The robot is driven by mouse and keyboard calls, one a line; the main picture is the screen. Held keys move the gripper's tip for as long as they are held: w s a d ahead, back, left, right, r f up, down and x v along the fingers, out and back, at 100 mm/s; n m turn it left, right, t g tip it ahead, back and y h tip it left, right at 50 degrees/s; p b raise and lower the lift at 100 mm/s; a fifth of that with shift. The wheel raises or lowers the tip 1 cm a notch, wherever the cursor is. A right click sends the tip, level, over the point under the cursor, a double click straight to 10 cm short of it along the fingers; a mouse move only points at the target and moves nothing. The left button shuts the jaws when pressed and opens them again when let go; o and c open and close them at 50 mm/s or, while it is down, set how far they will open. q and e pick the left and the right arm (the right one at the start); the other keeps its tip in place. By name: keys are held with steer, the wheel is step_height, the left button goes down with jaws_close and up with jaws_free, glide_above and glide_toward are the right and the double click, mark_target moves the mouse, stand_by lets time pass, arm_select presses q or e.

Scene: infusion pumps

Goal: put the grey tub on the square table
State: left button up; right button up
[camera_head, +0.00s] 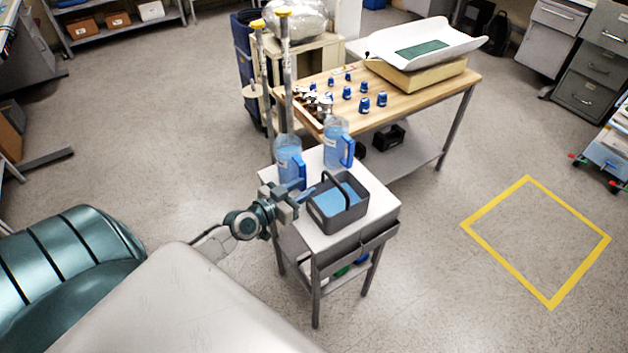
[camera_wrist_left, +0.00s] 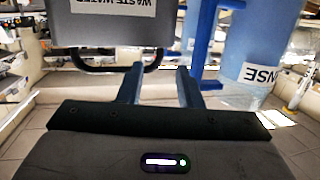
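The grey tub (camera_head: 351,218) has a raised dark handle and blue contents. It sits on the white top of a small squarish table (camera_head: 378,224). In the left wrist view the tub (camera_wrist_left: 95,30) is at the upper left with a WASTEWATER label, and its dark handle arcs below that. My left gripper (camera_head: 307,193) is at the tub's left side. In the wrist view its two fingers (camera_wrist_left: 157,85) are apart with nothing clearly between them; I cannot tell whether they touch the tub. My right gripper is not seen.
Two blue jugs (camera_head: 289,160) (camera_head: 338,146) stand on the small table behind the tub; one jug (camera_wrist_left: 258,50) shows close on the right in the wrist view. A wooden table (camera_head: 432,92) with blue cups and a white scale stands behind. Floor at right, with a yellow square outline, is clear.

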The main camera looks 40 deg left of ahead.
arm_select(q)
steer(key=shift+v, duration=2.55)
steer(key=s+a+f+n+g+y, duration=0.15)
steer(key=s+f, duration=0.25)
steer(key=f, duration=0.6)
steer(key=s+a+f+g+y, duration=0.1)
steer(key=s+a+f+g, duration=0.15)
steer(key=f, duration=0.75)
steer(key=s+a+f+n+g+y, duration=0.15)
steer(key=s+f, duration=0.25)
steer(key=f, duration=0.6)
steer(key=s+d+f+g, duration=0.4)
steer(key=s+d+f, duration=0.2)
steer(key=s+f, duration=0.5)
steer(key=s+d+f+m+g, duration=0.1)
steer(key=s+d+f+g, duration=0.4)
steer(key=s+f, duration=0.5)
steer(key=s+d, duration=0.2)
steer(key=s, duration=0.5)
steer(key=shift+s+f, duration=0.4)
steer(key=shift+f+b, duration=0.3)
steer(key=shift+f, duration=0.1)
